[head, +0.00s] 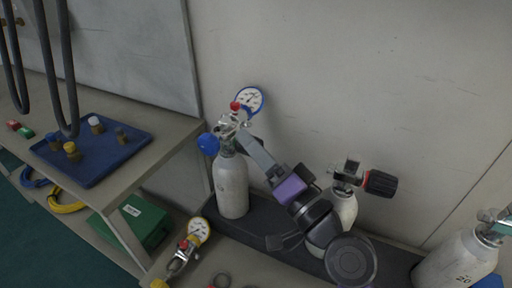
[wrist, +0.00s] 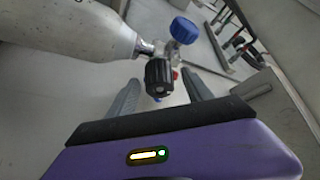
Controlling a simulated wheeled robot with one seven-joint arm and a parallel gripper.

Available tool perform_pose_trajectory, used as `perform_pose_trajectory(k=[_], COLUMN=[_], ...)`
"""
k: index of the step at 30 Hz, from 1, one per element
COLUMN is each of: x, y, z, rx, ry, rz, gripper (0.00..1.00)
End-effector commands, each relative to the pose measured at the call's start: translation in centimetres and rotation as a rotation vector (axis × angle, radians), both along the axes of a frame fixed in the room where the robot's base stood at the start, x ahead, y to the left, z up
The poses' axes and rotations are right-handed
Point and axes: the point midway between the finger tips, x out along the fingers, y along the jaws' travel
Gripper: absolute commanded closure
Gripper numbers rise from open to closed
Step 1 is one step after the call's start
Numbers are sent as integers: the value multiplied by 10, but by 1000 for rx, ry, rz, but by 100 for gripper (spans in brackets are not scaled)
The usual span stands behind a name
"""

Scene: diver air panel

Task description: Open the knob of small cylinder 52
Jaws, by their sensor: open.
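A small white cylinder (head: 231,187) stands upright on the dark shelf; no number is readable on it. Its valve carries a blue knob (head: 208,143) on the left. In the wrist view the cylinder (wrist: 75,30) lies across the upper left, with a black ribbed knob (wrist: 158,77) and the blue knob (wrist: 184,30) at its valve. My gripper (head: 250,143) reaches the valve from the right. In the wrist view my open fingers (wrist: 160,88) are on either side of the black knob, with visible gaps. The black knob is mostly hidden by my gripper in the head view.
A blue-rimmed gauge (head: 249,99) and red knob (head: 235,106) sit above the valve. A second cylinder (head: 345,208) with a black-red knob (head: 379,183) is partly behind my arm. A cylinder marked 20 (head: 458,262) stands right. A blue tray (head: 92,165) lies left.

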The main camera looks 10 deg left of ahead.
Motion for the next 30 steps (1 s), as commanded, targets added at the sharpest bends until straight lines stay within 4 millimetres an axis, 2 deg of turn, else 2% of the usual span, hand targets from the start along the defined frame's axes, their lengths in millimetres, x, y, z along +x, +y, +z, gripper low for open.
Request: perform_pose_trajectory(k=[5,14,20,30], x=[0,0,0,1], y=[0,0,0,-1], z=[0,0,-4,-7], rx=[0,0,-7,-61], ry=[0,0,-17,-142], rz=[0,0,0,-1], gripper=[41,100,100,100])
